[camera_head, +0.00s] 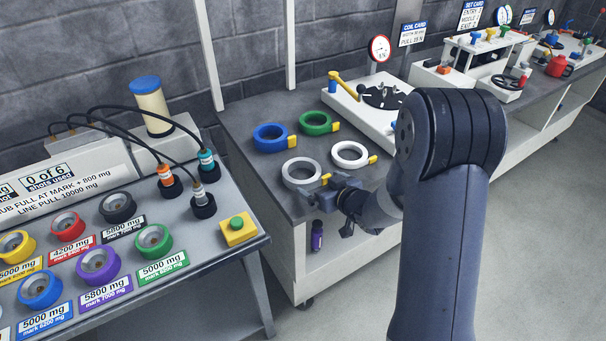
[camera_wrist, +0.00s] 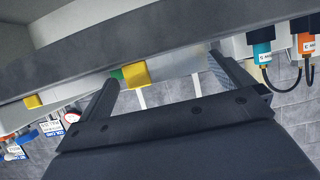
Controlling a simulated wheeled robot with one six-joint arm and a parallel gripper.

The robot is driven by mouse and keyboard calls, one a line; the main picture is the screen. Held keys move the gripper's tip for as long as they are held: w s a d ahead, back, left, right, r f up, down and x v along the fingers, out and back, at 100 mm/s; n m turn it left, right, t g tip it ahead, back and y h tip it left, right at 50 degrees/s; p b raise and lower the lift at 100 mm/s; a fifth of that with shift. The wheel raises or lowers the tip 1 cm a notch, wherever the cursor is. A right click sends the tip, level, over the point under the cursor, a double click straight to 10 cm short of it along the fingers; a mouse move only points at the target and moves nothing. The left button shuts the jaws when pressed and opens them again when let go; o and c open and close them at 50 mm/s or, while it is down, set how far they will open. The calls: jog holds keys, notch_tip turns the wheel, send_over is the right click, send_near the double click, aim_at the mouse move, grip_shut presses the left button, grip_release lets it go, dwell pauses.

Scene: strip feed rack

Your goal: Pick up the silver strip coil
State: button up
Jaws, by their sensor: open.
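The silver strip coil (camera_head: 301,173) lies flat at the near end of the dark worktop in the head view, with a yellow tab (camera_head: 326,179) on its right side. My gripper (camera_head: 332,186) is at the coil's right, close to that tab. Whether it touches the tab or coil cannot be told. In the wrist view my open gripper (camera_wrist: 163,69) has its two fingers apart, with a yellow block (camera_wrist: 136,73) showing between them. Which coil that block belongs to is unclear.
A white coil (camera_head: 350,154), a blue coil (camera_head: 270,137) and a green coil (camera_head: 316,123) lie close by. A white machine (camera_head: 366,113) with a yellow crank stands behind. A bench (camera_head: 205,250) with coloured spools stands at left, across a narrow gap.

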jog(key=shift+w, duration=0.15)
jog(key=shift+c, duration=0.6)
grip_shut()
dwell(0.5)
